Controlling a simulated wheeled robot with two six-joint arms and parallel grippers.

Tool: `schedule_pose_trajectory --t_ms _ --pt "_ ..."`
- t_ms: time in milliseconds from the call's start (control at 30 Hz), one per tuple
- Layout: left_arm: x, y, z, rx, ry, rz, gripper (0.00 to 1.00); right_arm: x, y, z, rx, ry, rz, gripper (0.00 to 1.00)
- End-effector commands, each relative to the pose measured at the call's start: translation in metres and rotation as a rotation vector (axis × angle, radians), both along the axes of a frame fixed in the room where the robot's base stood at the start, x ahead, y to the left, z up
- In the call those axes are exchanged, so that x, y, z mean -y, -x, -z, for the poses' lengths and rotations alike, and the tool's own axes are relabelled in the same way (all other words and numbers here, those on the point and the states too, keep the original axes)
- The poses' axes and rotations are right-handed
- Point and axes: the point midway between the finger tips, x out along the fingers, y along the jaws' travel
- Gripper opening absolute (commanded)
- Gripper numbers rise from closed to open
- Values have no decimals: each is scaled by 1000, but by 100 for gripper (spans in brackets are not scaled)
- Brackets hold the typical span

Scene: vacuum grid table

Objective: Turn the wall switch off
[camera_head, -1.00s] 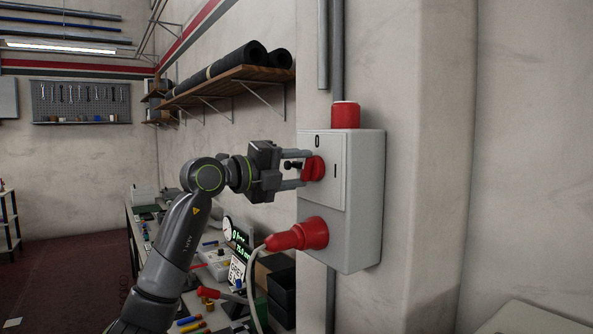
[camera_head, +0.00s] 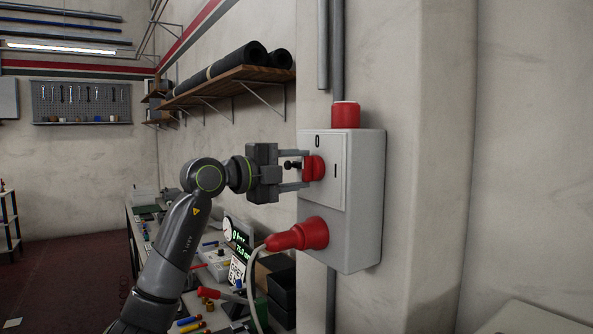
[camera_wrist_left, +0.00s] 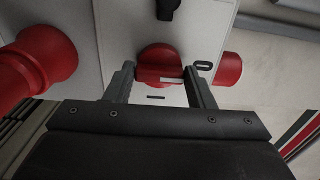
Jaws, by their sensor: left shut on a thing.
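The wall switch is a grey box (camera_head: 365,200) with a red rotary knob (camera_head: 313,168) on its front. A "0" is printed above the knob and an "I" to its right. The knob's grip bar looks upright in the head view, in line with the "0". In the left wrist view the knob (camera_wrist_left: 158,66) shows a white mark on its bar, at the end towards the "0". My left gripper (camera_head: 300,169) is shut on the knob, with one finger at each end of the bar. My right gripper is in neither view.
A red plug (camera_head: 298,236) with a pale cable sits in the box below the knob. A red cylinder (camera_head: 346,115) tops the box. A small black part (camera_head: 292,165) shows near the fingers. A cluttered bench (camera_head: 205,275) stands below; a wooden shelf (camera_head: 215,84) hangs behind.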

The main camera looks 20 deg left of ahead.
Motion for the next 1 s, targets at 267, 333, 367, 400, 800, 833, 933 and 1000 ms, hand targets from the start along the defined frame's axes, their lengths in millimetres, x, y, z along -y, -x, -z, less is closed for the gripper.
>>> schedule_pose_trajectory --t_ms 267,333,367,400,800,833,933,1000 --pt "0 0 0 -3 2 0 69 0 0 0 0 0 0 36" --pt "0 0 0 -2 1 0 71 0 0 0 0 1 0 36" --pt "0 0 0 -2 1 0 71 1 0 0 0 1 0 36" --pt "0 0 0 -1 2 0 71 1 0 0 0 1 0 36" --pt "-17 19 4 2 -2 -4 71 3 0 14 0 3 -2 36" --pt "-20 23 5 1 -3 -4 71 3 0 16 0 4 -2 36" --pt "-33 39 5 2 -2 -6 71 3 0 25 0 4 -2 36" --pt "-41 50 5 2 -4 -6 71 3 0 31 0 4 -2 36"
